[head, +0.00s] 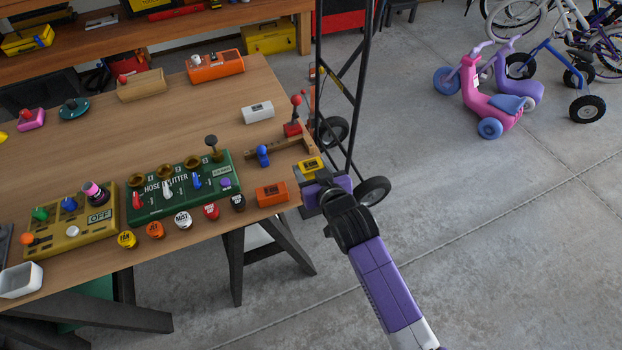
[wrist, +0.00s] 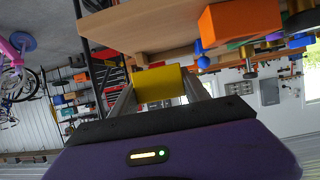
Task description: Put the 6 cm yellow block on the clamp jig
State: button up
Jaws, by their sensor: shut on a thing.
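The yellow block (head: 308,167) is between the fingers of my gripper (head: 318,177), at the right edge of the workbench. In the wrist view the yellow block (wrist: 158,86) sits between the two pale fingers of my gripper (wrist: 160,92), which is shut on it. The clamp jig (head: 281,147) looks like a wooden L-shaped piece with a red toggle clamp (head: 293,127) and a blue knob (head: 263,154), at the bench's right edge. The block is just in front of the jig in the head view, apart from it as far as I can tell.
An orange block (head: 272,194) lies on the bench (head: 205,122) left of my gripper. A white block (head: 257,112) lies behind the jig. The green hose splitter box (head: 183,188) stands further left. A black hand truck (head: 345,90) stands close behind my gripper. Open floor lies right.

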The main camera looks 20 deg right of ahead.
jog(key=shift+f, duration=2.45)
jog(key=shift+f, duration=0.2)
jog(key=o, duration=1.4)
jog(key=shift+c, duration=0.2)
jog(key=b+v, duration=0.1)
jog(key=v, duration=0.6)
jog(key=shift+s+r, duration=0.25)
jog(key=shift+s, duration=0.05)
jog(key=shift+a, duration=0.1)
